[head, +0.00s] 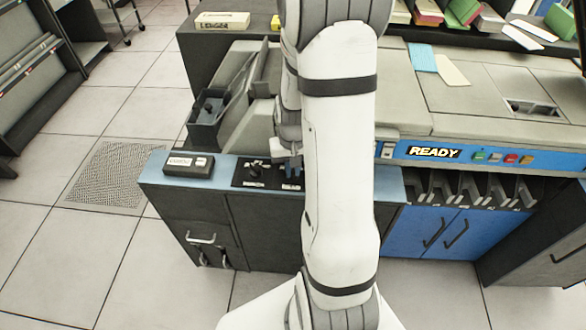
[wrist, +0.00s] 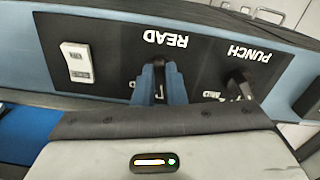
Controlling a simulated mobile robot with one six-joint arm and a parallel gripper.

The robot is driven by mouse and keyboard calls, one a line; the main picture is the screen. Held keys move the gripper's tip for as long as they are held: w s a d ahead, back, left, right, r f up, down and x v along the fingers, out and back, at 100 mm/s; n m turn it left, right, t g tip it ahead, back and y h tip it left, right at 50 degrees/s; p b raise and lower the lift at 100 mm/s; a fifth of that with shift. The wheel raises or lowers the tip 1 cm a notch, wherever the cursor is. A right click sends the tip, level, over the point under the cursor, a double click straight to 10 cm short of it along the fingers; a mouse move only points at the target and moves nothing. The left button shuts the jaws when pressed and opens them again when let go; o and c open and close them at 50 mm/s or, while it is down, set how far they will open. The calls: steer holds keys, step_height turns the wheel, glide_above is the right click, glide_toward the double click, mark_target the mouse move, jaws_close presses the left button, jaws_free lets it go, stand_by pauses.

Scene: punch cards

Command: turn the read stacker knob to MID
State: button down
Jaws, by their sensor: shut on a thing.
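The dark panel (head: 240,182) on the counter's blue top carries two knobs. In the wrist view the READ label (wrist: 166,39) appears upside down. The blue fingers of my gripper (wrist: 159,84) are closed around the dark read stacker knob (wrist: 159,72) beside that label. Most of this knob is hidden between the fingers, so its pointing direction cannot be told. The small position letters near it are mostly covered. In the head view my gripper (head: 291,168) reaches down onto the right part of the panel. The dark PUNCH knob (wrist: 240,84) stands apart, also seen in the head view (head: 254,169).
A white switch (wrist: 77,63) sits on the READ side of the panel. A dark box with a light label (head: 188,164) lies left of the panel. The grey machine with a READY sign (head: 434,152) stands right, and a dark tray (head: 209,110) stands behind.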

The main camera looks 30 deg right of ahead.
steer(key=m, duration=0.3)
steer(key=m+b, duration=0.1)
steer(key=m, duration=0.2)
steer(key=shift+w+a, duration=0.2)
steer(key=m, duration=0.5)
steer(key=shift+w+a+b, duration=0.1)
steer(key=shift+w+b, duration=0.1)
steer(key=shift+b, duration=0.15)
steer(key=shift+m, duration=0.4)
steer(key=c, duration=1.5)
jaws_free()
step_height(320, 180, up, 8)
steer(key=shift+f+p, duration=0.1)
steer(key=shift+p, duration=0.25)
